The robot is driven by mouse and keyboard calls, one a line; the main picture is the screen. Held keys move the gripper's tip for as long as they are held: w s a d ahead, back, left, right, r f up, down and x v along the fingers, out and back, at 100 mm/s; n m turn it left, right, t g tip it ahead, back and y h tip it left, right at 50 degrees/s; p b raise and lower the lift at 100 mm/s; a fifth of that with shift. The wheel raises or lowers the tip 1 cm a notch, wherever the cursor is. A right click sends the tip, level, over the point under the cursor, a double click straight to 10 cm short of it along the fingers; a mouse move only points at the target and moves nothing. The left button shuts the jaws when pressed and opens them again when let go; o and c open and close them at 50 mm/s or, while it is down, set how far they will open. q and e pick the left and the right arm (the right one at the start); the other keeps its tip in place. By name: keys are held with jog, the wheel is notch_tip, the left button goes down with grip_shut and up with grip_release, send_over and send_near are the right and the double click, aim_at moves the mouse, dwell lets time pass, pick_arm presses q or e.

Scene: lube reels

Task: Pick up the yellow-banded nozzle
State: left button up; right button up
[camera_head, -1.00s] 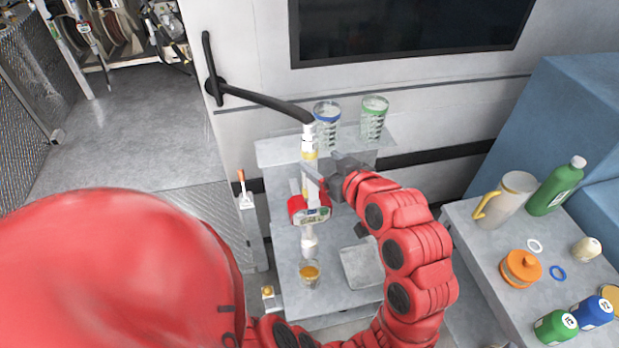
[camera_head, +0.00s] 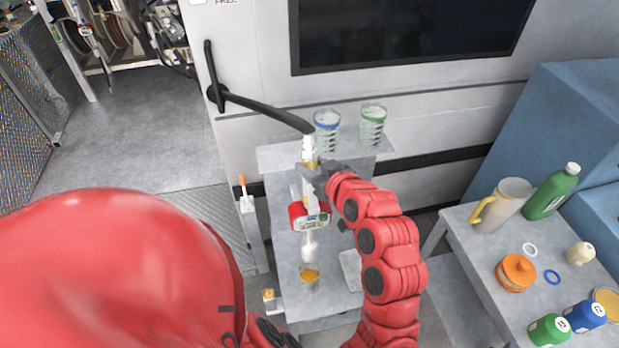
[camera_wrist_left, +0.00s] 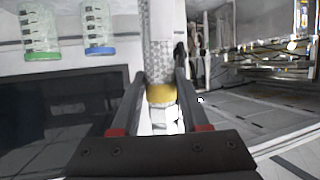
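The yellow-banded nozzle (camera_head: 309,158) hangs upright at the end of a black boom arm, above the small grey table. In the left wrist view its yellow band (camera_wrist_left: 161,94) sits between my two fingers, with a patterned grey-white body beyond it. My left gripper (camera_head: 312,172) is at the nozzle from the right in the head view. In the left wrist view the left gripper (camera_wrist_left: 161,85) has a finger on each side, close to the nozzle; it looks open, with no clear contact. My right gripper is out of view.
Blue-banded (camera_head: 327,130) and green-banded glasses (camera_head: 372,127) stand on the back ledge. A side table (camera_head: 470,245) at right holds a jug and bottles.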

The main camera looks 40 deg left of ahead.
pick_arm(q)
grip_shut()
dwell(1.0)
